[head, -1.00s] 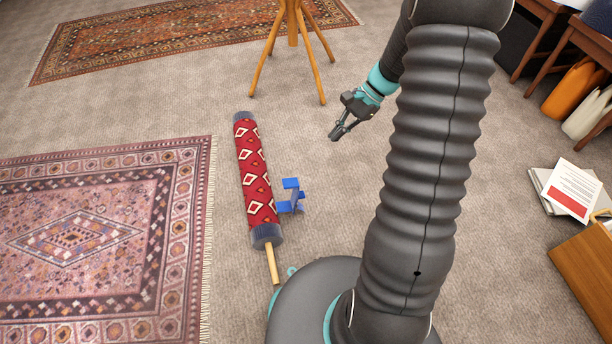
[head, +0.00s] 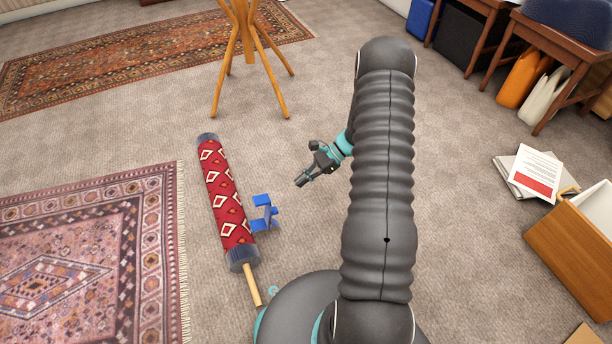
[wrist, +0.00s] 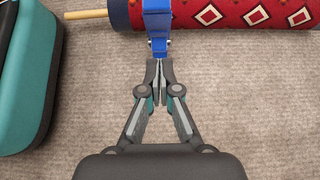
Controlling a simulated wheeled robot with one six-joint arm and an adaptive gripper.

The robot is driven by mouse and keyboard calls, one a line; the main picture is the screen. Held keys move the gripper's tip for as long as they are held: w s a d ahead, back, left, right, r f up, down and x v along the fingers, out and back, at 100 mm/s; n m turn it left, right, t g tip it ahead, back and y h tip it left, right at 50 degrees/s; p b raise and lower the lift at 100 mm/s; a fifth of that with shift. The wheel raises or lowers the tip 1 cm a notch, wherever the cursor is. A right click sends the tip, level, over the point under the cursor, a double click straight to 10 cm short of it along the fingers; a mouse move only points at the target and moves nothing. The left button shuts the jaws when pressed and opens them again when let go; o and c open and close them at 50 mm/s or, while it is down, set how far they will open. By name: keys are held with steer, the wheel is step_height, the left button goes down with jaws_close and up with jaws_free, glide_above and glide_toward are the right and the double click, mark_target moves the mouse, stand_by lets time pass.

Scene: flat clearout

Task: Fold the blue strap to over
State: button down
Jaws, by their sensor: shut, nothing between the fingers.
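The blue strap (head: 264,214) is a small, angular blue piece beside the right side of a rolled red rug (head: 223,196) with white and dark diamonds. The rolled rug lies on the carpet with grey ends and a wooden pole sticking out. In the wrist view the blue strap (wrist: 157,22) stands in front of the rolled rug (wrist: 240,14), just beyond my fingertips. My gripper (head: 300,181) is up and to the right of the strap in the head view. In the wrist view my gripper (wrist: 159,66) is shut with nothing between its fingers. I cannot tell whether the fingertips touch the strap.
A pink patterned rug (head: 85,260) lies left of the roll. A wooden stand (head: 245,55) with splayed legs is behind. Papers (head: 535,172) and a wooden box (head: 575,250) are at right, near desks.

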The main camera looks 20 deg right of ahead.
steer(key=a+f, duration=0.2)
steer(key=a, duration=0.6)
steer(key=shift+a+f+b, duration=0.15)
steer(key=shift+b, duration=0.15)
